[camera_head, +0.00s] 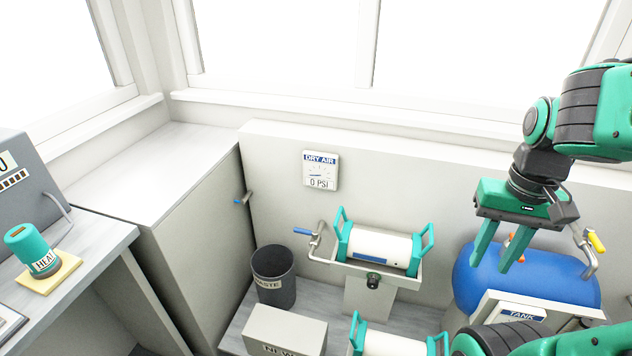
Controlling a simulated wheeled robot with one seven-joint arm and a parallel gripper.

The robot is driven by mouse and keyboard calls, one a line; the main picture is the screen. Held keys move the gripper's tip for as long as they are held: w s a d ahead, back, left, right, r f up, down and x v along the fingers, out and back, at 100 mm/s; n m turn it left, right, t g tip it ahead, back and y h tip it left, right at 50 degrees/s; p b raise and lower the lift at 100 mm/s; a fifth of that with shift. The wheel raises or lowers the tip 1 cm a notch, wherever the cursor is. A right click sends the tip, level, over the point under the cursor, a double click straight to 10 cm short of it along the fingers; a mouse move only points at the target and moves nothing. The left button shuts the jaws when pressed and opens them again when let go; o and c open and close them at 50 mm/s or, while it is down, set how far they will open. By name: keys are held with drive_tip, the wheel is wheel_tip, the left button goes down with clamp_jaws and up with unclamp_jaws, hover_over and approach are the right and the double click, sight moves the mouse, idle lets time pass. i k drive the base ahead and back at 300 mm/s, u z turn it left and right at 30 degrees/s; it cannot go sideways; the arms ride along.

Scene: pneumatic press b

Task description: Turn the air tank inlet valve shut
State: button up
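The blue air tank (560,278) lies at the right behind a white panel with a sign reading "TANK" (521,313). A valve with a yellow handle (596,242) sits on a grey pipe at the tank's right end. A small orange part (519,236) shows at the tank's top, partly hidden by my gripper. I cannot tell which of these is the inlet valve. My gripper (492,267) points down in front of the tank's left part, left of the yellow handle. Its two green fingers are apart with nothing between them.
A white cylinder with green handles (380,247) sits in a holder, with a blue-handled valve (303,231) at its left. Another cylinder (392,343) is nearer. A dry air gauge (320,171) reads 0 PSI. A waste bin (274,276) and a box (284,330) stand left.

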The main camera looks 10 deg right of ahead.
sight(590, 231)
drive_tip(key=z, duration=1.95)
drive_tip(key=k, duration=0.5)
drive_tip(key=z, duration=1)
drive_tip(key=i, duration=0.2)
drive_tip(key=u, duration=0.05)
